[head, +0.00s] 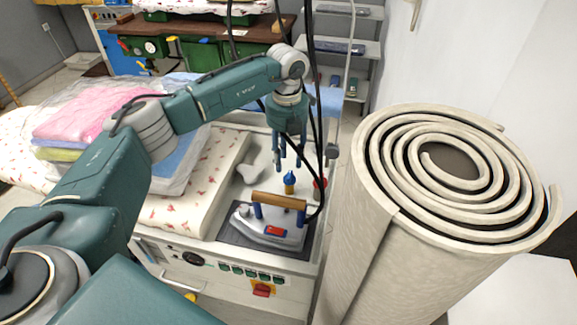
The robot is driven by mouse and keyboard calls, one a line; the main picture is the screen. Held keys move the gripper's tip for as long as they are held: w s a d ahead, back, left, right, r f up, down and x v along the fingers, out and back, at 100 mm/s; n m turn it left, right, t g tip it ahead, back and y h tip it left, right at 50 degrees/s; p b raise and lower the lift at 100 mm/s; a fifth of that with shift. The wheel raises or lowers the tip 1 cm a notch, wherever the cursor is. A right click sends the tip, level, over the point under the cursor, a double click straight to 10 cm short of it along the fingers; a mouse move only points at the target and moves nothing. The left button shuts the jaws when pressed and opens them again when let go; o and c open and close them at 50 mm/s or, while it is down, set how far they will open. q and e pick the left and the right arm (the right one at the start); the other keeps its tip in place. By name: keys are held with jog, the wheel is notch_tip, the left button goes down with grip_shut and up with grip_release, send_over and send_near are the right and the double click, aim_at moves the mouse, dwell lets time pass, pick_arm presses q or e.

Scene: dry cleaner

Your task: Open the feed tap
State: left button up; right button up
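A small brass fitting with a pointed blue top (289,182), which looks like the feed tap, stands upright on the ironing station's white top, behind the iron. My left gripper (288,160) points down just above it. Its two fingers are apart with nothing visible between them, and the blue top lies just below their tips. I cannot tell whether a finger touches it. My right gripper is not in view.
An iron (268,228) with a wooden handle rests on a dark pad in front of the tap. Dark hoses hang beside my gripper. A red round part (319,190) sits to the right. A large rolled beige carpet (375,225) stands close at right. Folded laundry (85,115) lies left.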

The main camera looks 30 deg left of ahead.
aim_at(288, 174)
pick_arm(q)
notch_tip(288, 174, down, 5)
jog(key=shift+w+f+p, duration=0.1)
jog(key=shift+w+p, duration=0.05)
jog(key=shift+p, duration=0.35)
jog(key=c, duration=0.8)
grip_shut()
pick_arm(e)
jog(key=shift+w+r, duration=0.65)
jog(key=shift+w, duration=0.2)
